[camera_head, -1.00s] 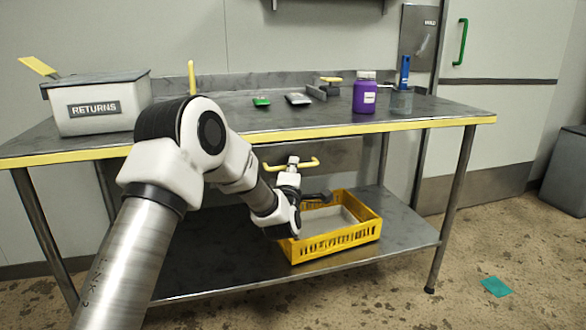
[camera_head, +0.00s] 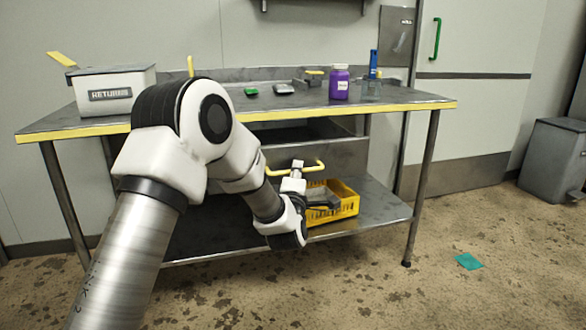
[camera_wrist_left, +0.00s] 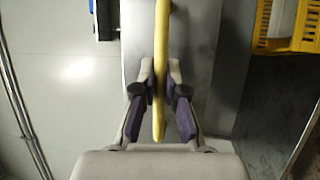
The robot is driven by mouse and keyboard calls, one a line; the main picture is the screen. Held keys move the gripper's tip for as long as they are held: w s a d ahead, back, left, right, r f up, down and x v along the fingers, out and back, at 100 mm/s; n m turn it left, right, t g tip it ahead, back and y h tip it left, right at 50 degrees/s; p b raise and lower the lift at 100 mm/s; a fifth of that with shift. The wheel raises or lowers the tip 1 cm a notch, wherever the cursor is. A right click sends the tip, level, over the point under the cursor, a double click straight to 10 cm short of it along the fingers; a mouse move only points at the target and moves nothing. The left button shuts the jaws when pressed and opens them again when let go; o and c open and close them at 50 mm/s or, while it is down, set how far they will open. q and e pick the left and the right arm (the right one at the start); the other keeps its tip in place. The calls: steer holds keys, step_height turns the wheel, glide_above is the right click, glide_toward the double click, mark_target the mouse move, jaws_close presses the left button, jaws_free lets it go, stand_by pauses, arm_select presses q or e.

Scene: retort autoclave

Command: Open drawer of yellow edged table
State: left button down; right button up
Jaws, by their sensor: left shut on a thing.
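The steel table has a yellow front edge (camera_head: 410,106). Its grey drawer front (camera_head: 345,155) stands out from under the tabletop, with the dark open inside of the drawer (camera_head: 305,130) showing above it. The drawer has a yellow bar handle (camera_head: 318,167), which also runs up the middle of the left wrist view (camera_wrist_left: 161,45). My left gripper (camera_head: 297,170) is shut on this handle, with a finger on each side of the bar in the left wrist view (camera_wrist_left: 161,95). My arm hides the left part of the drawer. My right gripper is not in view.
A yellow crate (camera_head: 345,208) sits on the lower shelf (camera_head: 385,205). On the tabletop are a RETURNS bin (camera_head: 110,94), a purple jar (camera_head: 339,84) and several small items. A grey bin (camera_head: 550,160) stands at right. A teal sheet (camera_head: 469,261) lies on otherwise open floor.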

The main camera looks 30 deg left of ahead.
arm_select(q)
steer(key=s+d, duration=0.3)
steer(key=shift+d, duration=0.25)
steer(key=c, duration=1.2)
jaws_free()
steer(key=shift+w, duration=0.1)
steer(key=v, duration=1.2)
steer(key=shift+f, duration=0.15)
